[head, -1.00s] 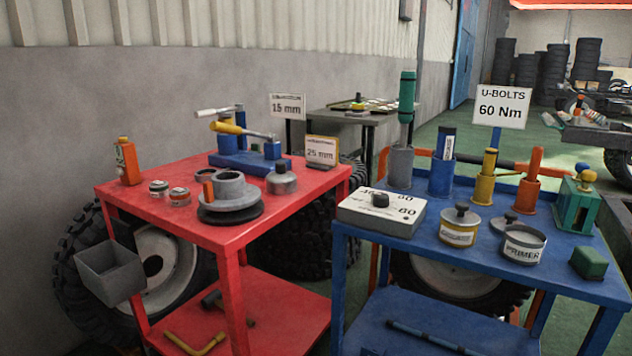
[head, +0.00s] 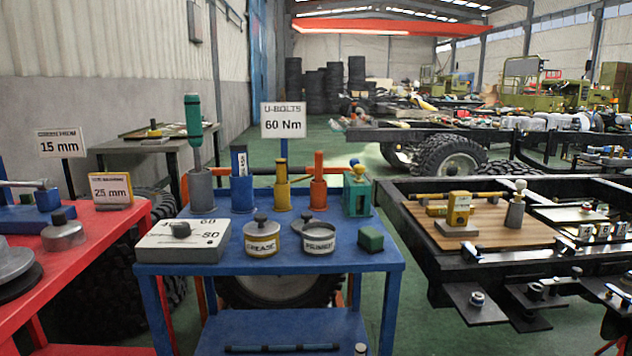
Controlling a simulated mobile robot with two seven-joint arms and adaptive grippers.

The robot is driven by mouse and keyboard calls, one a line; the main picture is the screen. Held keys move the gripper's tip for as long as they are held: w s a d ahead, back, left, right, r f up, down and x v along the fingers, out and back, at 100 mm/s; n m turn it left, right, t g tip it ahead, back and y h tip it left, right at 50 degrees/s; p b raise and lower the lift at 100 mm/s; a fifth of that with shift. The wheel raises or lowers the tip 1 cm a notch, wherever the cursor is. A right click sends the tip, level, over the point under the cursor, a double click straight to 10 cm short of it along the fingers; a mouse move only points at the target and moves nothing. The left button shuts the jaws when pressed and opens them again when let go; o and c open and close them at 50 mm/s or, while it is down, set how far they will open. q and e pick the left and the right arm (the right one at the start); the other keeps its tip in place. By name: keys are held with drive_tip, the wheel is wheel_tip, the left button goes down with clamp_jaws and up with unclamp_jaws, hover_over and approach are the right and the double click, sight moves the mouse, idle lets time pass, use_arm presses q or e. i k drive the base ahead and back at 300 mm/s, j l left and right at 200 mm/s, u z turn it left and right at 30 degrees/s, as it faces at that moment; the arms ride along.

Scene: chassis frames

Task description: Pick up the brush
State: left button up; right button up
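I cannot make out anything that is clearly a brush. On the blue cart (head: 290,262), several upright tools stand in a row of coloured holders: a green-handled one (head: 193,118) in a grey holder, a blue one with a label (head: 239,160), a yellow one (head: 283,168) and an orange one (head: 318,165). In front of them are a grease tin (head: 262,240) and an open primer tin (head: 318,240). Neither of my grippers is in view.
A white-topped box (head: 184,242) and a small green block (head: 370,238) sit on the blue cart. A red cart (head: 92,236) stands at left. A black chassis frame with a wooden board (head: 490,240) stands at right. Green floor shows between them.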

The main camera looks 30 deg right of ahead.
sight(319, 155)
drive_tip(key=z, duration=2.6)
drive_tip(key=u, duration=1.5)
drive_tip(key=i+u, duration=0.35)
drive_tip(key=i+j+u, duration=0.2)
drive_tip(key=j+z, duration=0.1)
drive_tip(key=z, duration=0.3)
